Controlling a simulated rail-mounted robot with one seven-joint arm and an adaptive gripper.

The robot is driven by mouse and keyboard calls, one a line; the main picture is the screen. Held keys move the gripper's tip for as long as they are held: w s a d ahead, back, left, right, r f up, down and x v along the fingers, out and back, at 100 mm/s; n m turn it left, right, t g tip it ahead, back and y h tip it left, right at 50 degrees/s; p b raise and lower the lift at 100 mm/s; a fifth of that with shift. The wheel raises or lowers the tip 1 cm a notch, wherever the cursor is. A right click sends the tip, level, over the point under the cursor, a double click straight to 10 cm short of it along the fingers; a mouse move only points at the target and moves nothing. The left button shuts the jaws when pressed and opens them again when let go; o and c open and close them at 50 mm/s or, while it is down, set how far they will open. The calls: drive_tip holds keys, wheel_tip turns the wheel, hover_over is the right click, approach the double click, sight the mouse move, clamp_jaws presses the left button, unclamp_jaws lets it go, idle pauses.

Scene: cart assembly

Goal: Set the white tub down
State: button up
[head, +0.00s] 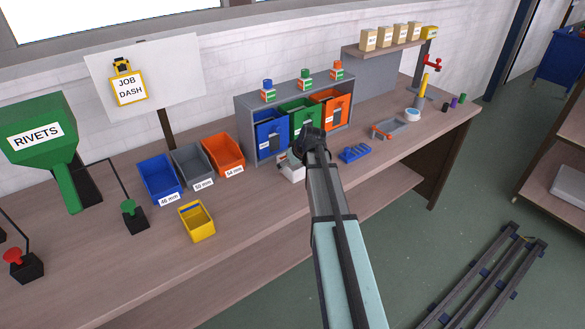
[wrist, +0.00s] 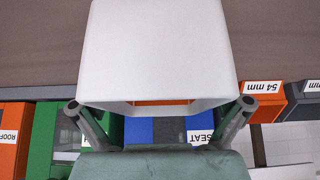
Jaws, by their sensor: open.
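The white tub (head: 291,172) sits on the workbench in front of the blue and green drawers, partly hidden by my arm. My gripper (head: 303,153) is at the tub. In the wrist view its two fingers stand wide, one at each lower side of the tub; whether they touch it I cannot tell. The gripper is open. The tub's underside is hidden, but it looks to be resting on the bench top (head: 265,205).
The grey drawer rack (head: 243,127) stands close behind the tub. The orange 54 mm bin (head: 223,155) is to its left, the yellow bin (head: 197,221) nearer the front edge. A blue part (head: 354,153) and a grey tray (head: 396,127) lie to the right.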

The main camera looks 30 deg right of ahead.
drive_tip(key=c, duration=1.2)
drive_tip(key=shift+r, duration=0.15)
